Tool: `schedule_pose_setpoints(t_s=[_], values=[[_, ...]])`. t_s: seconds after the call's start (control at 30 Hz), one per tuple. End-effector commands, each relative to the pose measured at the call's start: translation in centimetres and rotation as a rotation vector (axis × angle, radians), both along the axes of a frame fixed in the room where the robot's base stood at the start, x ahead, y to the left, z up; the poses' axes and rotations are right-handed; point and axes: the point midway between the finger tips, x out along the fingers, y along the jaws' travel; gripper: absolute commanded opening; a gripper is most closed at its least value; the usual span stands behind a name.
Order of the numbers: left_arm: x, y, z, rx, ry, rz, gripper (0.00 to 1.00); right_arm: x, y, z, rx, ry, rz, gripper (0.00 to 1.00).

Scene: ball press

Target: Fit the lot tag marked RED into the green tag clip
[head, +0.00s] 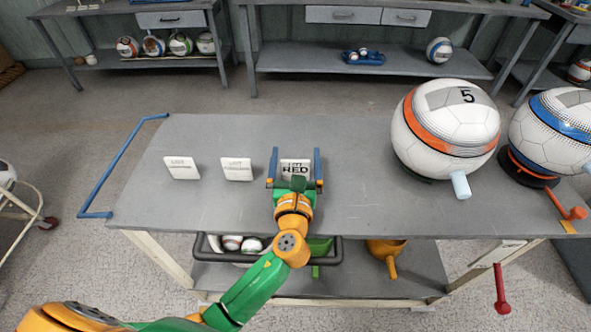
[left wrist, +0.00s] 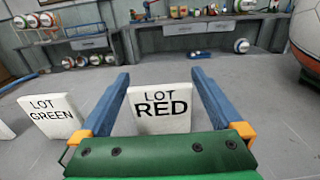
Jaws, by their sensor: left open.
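The white lot tag marked RED (head: 296,168) stands on the grey table, and its lettering reads clearly in the left wrist view (left wrist: 160,110). My left gripper (head: 296,153) is open, with one blue finger on each side of this tag. In the left wrist view the fingers (left wrist: 161,74) show gaps to both tag edges, so it is not gripped. I cannot make out the green tag clip in either view. My right gripper is not in view.
Two more white tags (head: 237,169) (head: 182,168) stand to the left; the nearer reads LOT GREEN (left wrist: 52,118). A large ball marked 5 (head: 446,130) and a blue-striped ball (head: 555,130) stand at the right. A blue rail (head: 124,165) edges the table's left end.

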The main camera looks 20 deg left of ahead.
Motion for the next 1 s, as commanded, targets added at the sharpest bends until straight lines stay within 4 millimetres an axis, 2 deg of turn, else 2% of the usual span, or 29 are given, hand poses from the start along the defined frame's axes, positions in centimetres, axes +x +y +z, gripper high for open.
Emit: schedule_pose_setpoints(t_s=[0.1,0.3,0.37,0.5,0.6,0.83,1.0], values=[[1.3,0.4,0.0,-0.001,0.000,-0.001,1.00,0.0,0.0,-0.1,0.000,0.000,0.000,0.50],[1.4,0.4,0.0,-0.002,0.000,-0.001,1.00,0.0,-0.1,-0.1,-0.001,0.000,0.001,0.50],[1.4,0.4,0.0,-0.002,0.000,-0.001,0.86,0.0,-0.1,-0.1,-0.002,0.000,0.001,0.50],[1.4,0.4,0.0,-0.002,0.000,-0.001,0.49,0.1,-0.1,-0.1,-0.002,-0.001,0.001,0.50],[1.4,0.4,0.0,-0.002,0.000,-0.001,0.26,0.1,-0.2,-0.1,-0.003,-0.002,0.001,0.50],[1.4,0.4,0.2,-0.002,0.000,-0.001,0.26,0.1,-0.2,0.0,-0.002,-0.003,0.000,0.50],[1.4,0.4,2.5,-0.004,-0.002,0.000,0.26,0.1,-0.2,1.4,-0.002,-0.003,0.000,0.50]])
